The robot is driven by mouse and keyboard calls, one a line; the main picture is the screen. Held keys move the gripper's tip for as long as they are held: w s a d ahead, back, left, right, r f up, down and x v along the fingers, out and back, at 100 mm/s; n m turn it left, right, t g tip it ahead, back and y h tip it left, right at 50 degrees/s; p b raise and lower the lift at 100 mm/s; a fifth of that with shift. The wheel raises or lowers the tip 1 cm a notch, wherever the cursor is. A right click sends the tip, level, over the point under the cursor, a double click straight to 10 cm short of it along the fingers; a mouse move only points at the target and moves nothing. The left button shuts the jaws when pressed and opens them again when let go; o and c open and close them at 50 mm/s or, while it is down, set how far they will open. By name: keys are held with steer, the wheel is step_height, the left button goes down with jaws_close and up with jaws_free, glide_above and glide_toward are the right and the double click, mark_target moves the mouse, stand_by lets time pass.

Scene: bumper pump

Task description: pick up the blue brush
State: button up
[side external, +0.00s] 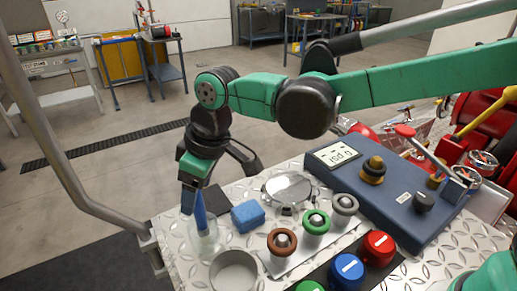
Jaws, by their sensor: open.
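The blue brush (201,214) stands nearly upright in a clear glass jar (206,243) at the left of the metal diamond-plate surface. Its upper handle shows; its lower end is blurred behind the glass. My gripper (216,184) points down over the jar, at the top of the brush. Its jaws are open, with one dark finger just left of the handle and the other further right. I cannot tell whether a finger touches the brush.
A blue sponge (248,215) lies right of the jar, and an empty metal cup (234,271) stands in front. A round lidded glass dish (288,189), several coloured knobs (316,222) and a blue control box (390,195) fill the right. A grey rail (75,165) runs along the left.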

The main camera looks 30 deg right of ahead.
mark_target(201, 218)
steer(key=shift+x, duration=2.1)
jaws_close()
